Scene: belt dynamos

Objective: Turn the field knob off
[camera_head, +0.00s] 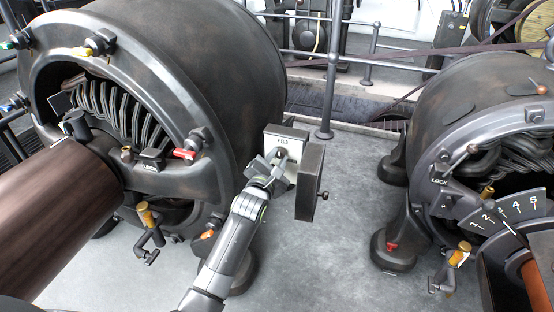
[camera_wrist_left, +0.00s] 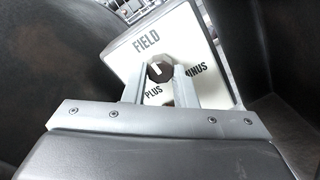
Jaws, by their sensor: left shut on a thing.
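The field knob (camera_wrist_left: 158,70) is small, round and black with a pale mark. It sits on a white plate (camera_wrist_left: 128,58) lettered FIELD, PLUS and MINUS. The mark lies near the knob's upper part, but its exact direction is hard to read. In the head view the plate (camera_head: 271,139) is on a small box between the two dynamos. My left gripper (camera_head: 279,158) reaches it from below and is shut on the knob, with one finger on each side in the left wrist view (camera_wrist_left: 159,78). My right gripper is out of view.
A dark box door (camera_head: 309,182) stands open just right of my left gripper. A large dynamo (camera_head: 215,60) is close on the left, another (camera_head: 470,90) on the right. Grey floor (camera_head: 330,245) is clear between them; railings (camera_head: 328,90) stand behind.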

